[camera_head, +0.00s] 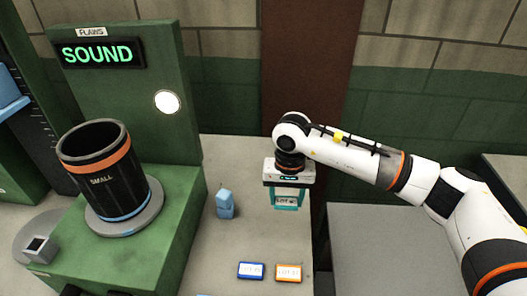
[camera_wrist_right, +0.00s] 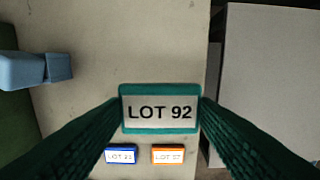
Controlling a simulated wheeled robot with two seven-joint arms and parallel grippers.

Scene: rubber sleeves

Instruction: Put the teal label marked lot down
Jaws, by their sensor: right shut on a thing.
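The teal label (camera_wrist_right: 160,90) reads LOT 92 in the right wrist view, and its teal frame also shows in the head view (camera_head: 286,202). My right gripper (camera_head: 287,196) is shut on it, with one finger at each side of the label. The right wrist view shows the two dark teal-tinted fingers (camera_wrist_right: 160,112) against its edges. I cannot tell how far the label is above the pale table (camera_head: 230,160). My left gripper is not in view.
A blue label (camera_head: 251,270) and an orange label (camera_head: 288,272) lie side by side at the table's front. A light blue object (camera_head: 225,204) stands left of the gripper. A black sleeve marked SMALL (camera_head: 112,178) stands on a green machine with a lit SOUND sign (camera_head: 97,53). A grey surface (camera_head: 390,250) lies to the right.

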